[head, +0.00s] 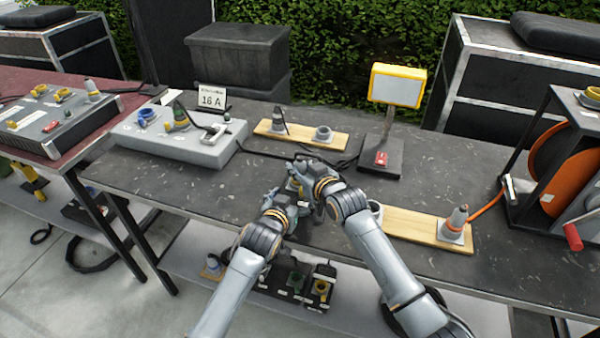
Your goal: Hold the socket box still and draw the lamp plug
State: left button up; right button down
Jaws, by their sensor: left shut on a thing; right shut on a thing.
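The lamp (398,88) has a yellow frame and a pale panel, and stands on a dark base on the dark table. My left gripper (278,198) is the lower one, low over the front part of the table, shut on what seems to be the socket box. My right gripper (304,170) is just beyond it, shut on what seems to be the lamp plug. A small yellowish part (293,185) shows between the two grippers. The grippers hide most of both held things, so I cannot tell whether the plug is seated in the box.
A grey socket panel (190,150) with a "16 A" sign (211,99) stands at the left. Wooden boards with sockets lie behind (300,134) and to the right (400,222) of my grippers. A dark cable (262,154) crosses the table. An orange cable reel (566,160) stands far right.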

notch_tip(320, 180, up, 10)
jog(key=shift+r, duration=0.1)
pick_arm(q)
jog(key=o, duration=1.6)
jog(key=shift+f, duration=0.1)
jog(key=shift+o, duration=0.2)
